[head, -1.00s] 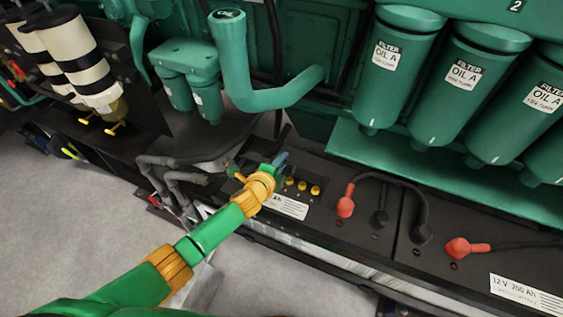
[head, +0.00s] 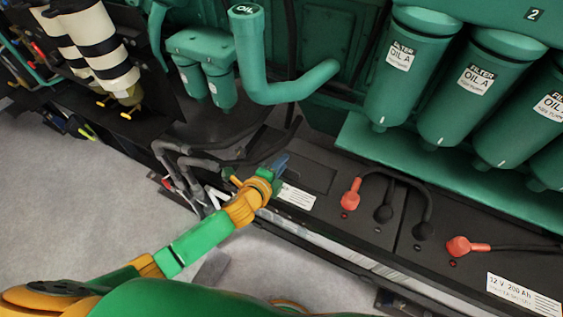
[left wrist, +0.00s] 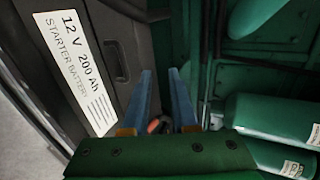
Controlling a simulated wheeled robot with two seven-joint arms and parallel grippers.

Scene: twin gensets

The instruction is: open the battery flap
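The battery flap (head: 308,174) is a dark rectangular panel on the top of the left black battery, behind a white label (head: 296,196). It looks flat and shut, and no caps show there. In the left wrist view the battery's dark top shows a slot-like recess (left wrist: 118,61) beside the "STARTER BATTERY" label (left wrist: 78,68). My left gripper (head: 277,165) is at the left end of the flap. In the left wrist view its two blue fingers (left wrist: 166,98) are apart with nothing clearly between them. Contact with the flap cannot be told. My right gripper is out of view.
Red (head: 350,194) and black terminal boots with black cables stand right of the flap. A green ledge and oil filters (head: 396,68) overhang behind. A green oil pipe (head: 290,92) rises behind the gripper. Grey hoses (head: 180,160) lie left.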

